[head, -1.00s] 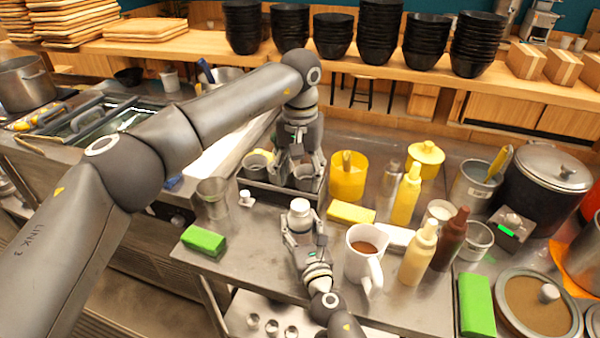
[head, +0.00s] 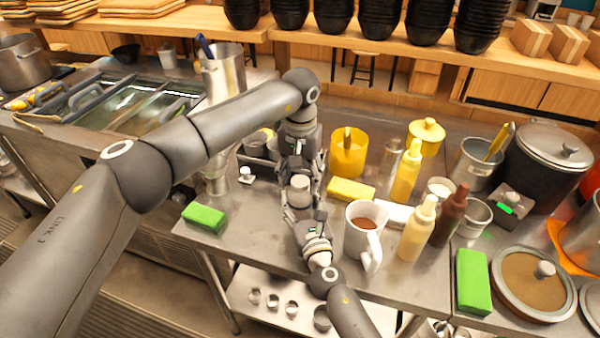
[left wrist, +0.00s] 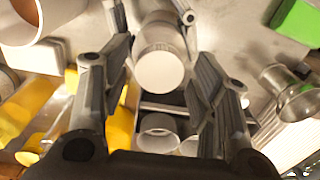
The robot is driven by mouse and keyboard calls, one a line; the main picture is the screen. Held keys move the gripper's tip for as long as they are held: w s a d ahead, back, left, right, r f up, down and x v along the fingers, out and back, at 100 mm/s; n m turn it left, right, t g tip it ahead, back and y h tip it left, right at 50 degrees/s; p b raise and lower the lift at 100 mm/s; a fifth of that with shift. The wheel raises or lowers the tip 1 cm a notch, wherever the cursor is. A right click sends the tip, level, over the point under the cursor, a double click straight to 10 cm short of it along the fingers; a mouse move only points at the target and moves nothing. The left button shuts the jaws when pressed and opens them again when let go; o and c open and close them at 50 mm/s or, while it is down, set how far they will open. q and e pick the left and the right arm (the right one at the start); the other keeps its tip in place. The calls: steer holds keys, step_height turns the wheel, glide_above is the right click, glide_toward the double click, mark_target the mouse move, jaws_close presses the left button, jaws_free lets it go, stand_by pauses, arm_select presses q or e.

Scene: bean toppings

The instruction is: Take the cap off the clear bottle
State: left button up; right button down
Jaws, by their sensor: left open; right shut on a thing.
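The white cap (head: 300,183) tops the bottle, whose body is mostly hidden in the head view. The left wrist view shows the cap (left wrist: 160,70) large, still on the pale bottle (left wrist: 157,20). My right gripper (head: 300,209) is shut on the bottle and holds it roughly upright above the counter's front part. My left gripper (head: 302,172) is open, just over the cap. In the left wrist view its fingers stand on either side of the cap, with gaps visible. Contact with the cap cannot be told.
A white mug (head: 362,248) of brown contents stands close to the right. A yellow sponge (head: 350,190) and yellow tub (head: 348,155) lie behind it. Squeeze bottles (head: 418,232) stand farther right. A green sponge (head: 204,217) lies left, near the counter edge.

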arm_select(q)
steer(key=c, duration=1.1)
arm_select(e)
steer(key=shift+f, duration=0.1)
arm_select(q)
steer(key=n, duration=1.7)
steer(key=shift+s, duration=0.1)
steer(key=n, duration=0.4)
steer(key=shift+n, duration=0.4)
steer(key=n, duration=1.3)
steer(key=shift+r, duration=0.1)
steer(key=n, duration=0.6)
steer(key=shift+d, duration=0.1)
steer(key=n, duration=1.3)
steer(key=shift+r, duration=0.2)
